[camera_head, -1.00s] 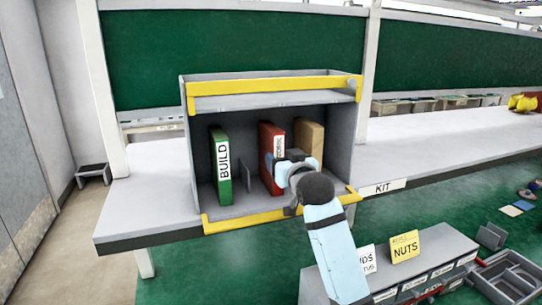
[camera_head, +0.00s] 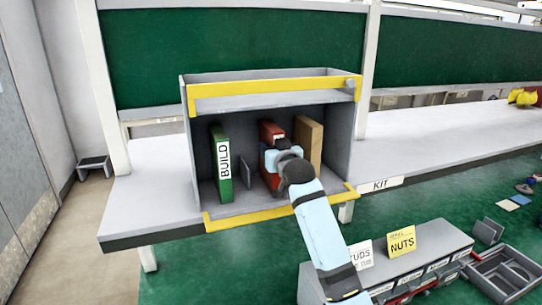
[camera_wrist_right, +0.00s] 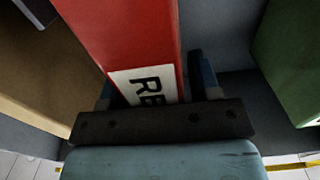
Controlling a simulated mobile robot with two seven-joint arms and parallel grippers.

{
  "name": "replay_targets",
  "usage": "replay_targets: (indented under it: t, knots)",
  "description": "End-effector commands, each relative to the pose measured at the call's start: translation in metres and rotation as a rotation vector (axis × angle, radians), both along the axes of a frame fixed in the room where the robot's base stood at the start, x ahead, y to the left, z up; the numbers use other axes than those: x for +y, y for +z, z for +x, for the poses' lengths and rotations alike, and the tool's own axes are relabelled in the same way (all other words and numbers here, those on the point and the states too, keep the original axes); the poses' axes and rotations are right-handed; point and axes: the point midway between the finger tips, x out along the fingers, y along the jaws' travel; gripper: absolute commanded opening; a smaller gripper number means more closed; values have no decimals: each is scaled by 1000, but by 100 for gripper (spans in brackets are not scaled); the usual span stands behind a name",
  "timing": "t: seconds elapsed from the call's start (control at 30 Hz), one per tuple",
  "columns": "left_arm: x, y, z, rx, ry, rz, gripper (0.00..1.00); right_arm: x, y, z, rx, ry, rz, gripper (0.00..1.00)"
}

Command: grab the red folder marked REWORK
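The red folder (camera_head: 270,132) stands upright in the grey shelf box, between the green BUILD folder and a tan folder. In the right wrist view its red spine (camera_wrist_right: 125,30) fills the upper middle, with a white label reading "RE", the rest hidden by my gripper. My right gripper (camera_head: 274,155) is at the folder's front, with a finger on each side of the spine, as the right wrist view (camera_wrist_right: 150,82) also shows. Whether the fingers press on the folder or leave a small gap, I cannot tell. My left gripper is not in view.
The green BUILD folder (camera_head: 221,165) stands left, beyond a thin grey divider (camera_head: 248,172). The tan folder (camera_head: 309,145) stands close on the right. Yellow-edged lips (camera_head: 275,88) bound the box above and below. A NUTS bin unit (camera_head: 425,262) stands lower right.

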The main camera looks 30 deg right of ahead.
Motion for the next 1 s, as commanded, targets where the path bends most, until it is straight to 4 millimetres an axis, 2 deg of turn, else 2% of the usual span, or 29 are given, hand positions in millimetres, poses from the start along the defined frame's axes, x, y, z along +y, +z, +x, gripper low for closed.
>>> replay_targets:
  t: [0.03, 0.2, 0.57, 0.87, 1.0]
  knots:
    - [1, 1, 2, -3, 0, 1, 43, 0, 0, 0, 0, 0, 0, 45]
    - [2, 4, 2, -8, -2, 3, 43, 0, 0, 0, 0, 0, 0, 8]
    - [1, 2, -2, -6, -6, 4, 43, 0, 4, 0, -3, 0, -1, 8]
    - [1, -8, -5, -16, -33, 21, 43, 0, 37, 0, -7, 0, -2, 8]
    - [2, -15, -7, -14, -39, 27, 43, 8, 32, -32, -3, 0, -1, 8]
